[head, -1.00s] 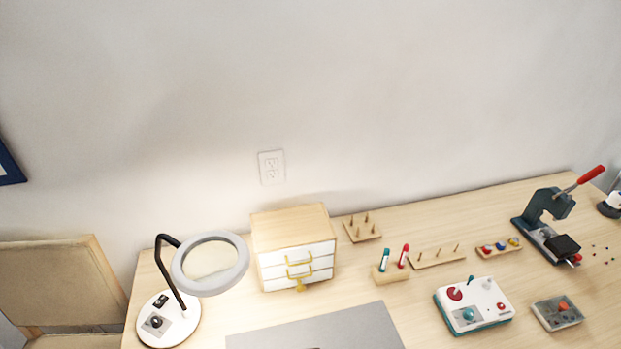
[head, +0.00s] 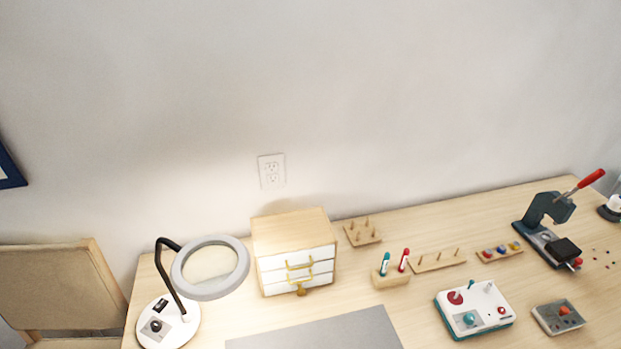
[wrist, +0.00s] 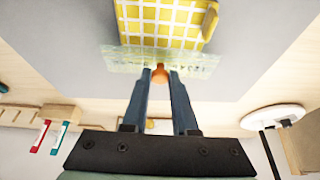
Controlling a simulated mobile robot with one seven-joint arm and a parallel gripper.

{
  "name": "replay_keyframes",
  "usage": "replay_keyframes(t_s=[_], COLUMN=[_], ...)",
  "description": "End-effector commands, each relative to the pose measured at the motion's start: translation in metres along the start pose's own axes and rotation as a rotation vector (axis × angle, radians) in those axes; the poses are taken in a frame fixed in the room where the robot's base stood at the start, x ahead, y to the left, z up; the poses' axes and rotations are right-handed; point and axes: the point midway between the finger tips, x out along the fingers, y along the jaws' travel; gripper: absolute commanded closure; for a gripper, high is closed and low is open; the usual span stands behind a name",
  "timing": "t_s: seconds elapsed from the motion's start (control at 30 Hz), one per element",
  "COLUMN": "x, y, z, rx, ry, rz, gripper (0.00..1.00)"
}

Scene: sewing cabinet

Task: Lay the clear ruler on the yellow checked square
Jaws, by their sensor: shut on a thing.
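In the wrist view my gripper (wrist: 160,76) is shut on an orange knob (wrist: 160,72) on the clear ruler (wrist: 190,61). The ruler is a see-through, faintly yellow-green strip with dark marks, held crosswise past the fingertips. The yellow checked square (wrist: 165,28), yellow with white grid lines, is at the top of the wrist view, cut off by the frame. The ruler overlaps the square's near edge in this view; I cannot tell whether they touch. Neither the ruler, the square nor my gripper shows in the head view.
A grey mat (head: 320,333) lies at the table's front. Around it are a magnifier lamp (head: 166,322), a small drawer cabinet (head: 292,228), a marker holder (head: 391,281) and a white device (head: 474,309). A yellow object (wrist: 210,22) borders the square's right side.

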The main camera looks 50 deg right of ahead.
Motion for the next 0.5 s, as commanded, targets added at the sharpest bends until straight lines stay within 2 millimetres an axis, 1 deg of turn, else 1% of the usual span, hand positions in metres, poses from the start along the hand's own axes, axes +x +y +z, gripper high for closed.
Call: replay_keyframes(t_s=[0.5], x=[0.0064], y=[0.0001], z=[0.0028], rx=[0.0], ry=[0.0], rz=[0.0], gripper=[1.0])
